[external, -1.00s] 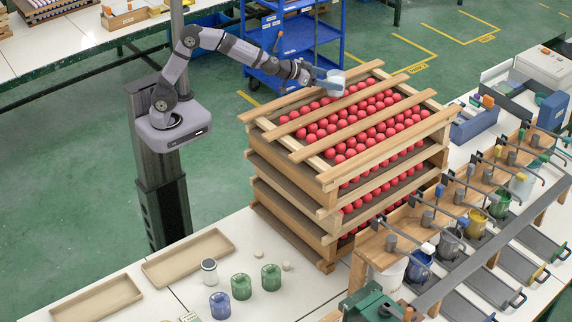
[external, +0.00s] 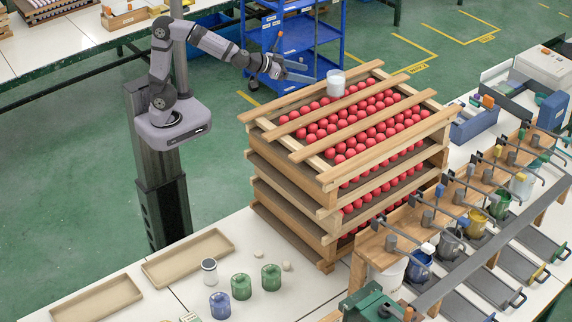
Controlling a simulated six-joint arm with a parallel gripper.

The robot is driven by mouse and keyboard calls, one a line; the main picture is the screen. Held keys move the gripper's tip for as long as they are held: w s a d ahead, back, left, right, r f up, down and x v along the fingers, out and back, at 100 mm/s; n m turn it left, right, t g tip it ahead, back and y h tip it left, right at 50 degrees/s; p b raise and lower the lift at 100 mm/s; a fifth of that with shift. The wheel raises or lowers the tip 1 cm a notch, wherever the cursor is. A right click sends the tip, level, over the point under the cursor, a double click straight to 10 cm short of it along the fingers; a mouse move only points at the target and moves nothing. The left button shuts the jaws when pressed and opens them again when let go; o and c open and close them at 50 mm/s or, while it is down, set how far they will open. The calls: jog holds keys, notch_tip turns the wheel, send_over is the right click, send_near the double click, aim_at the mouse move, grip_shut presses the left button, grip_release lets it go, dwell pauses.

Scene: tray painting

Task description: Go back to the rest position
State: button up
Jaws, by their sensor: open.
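My gripper (external: 298,72) is open and empty, to the left of a white translucent cup and apart from it. The cup (external: 336,84) stands upright on the top tray of the wooden stack, near its far edge. The stack of wooden trays (external: 290,200) holds rows of red balls (external: 375,108) under wooden slats. My arm reaches from its base on the dark column at the left towards the stack.
A blue cart (external: 318,40) stands behind my gripper. Two shallow tan trays (external: 187,257) and several small jars (external: 241,286) are on the white table in front. A rack with hanging cups (external: 420,262) runs along the right. Green floor (external: 60,180) is free at the left.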

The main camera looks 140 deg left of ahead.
jog(key=shift+w, duration=0.1)
dwell(0.3)
